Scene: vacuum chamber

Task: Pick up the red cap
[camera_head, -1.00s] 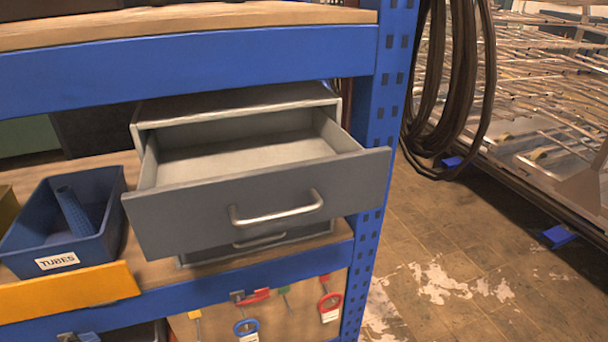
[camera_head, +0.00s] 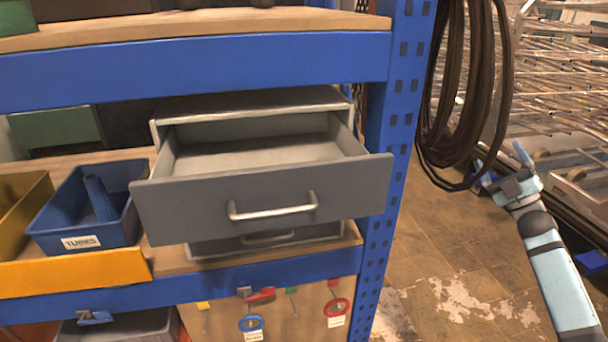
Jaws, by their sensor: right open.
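I cannot make out a red cap in this view. A grey drawer unit (camera_head: 250,102) stands on the wooden shelf, with its top drawer (camera_head: 180,212) pulled open. The visible part of the drawer's inside looks empty; the part close behind its front panel is hidden. My right gripper (camera_head: 506,168) is at the right, out past the blue rack post and apart from the drawer. It is open, with nothing seen in it. My left gripper is not in view.
A blue bin (camera_head: 128,232) labelled TUBES holds a blue tube (camera_head: 100,198). A yellow bin (camera_head: 22,212) stands left of it. A blue rack post (camera_head: 388,180) and hanging black cables (camera_head: 463,90) lie between drawer and right arm. Red and blue ring tags (camera_head: 252,323) hang below.

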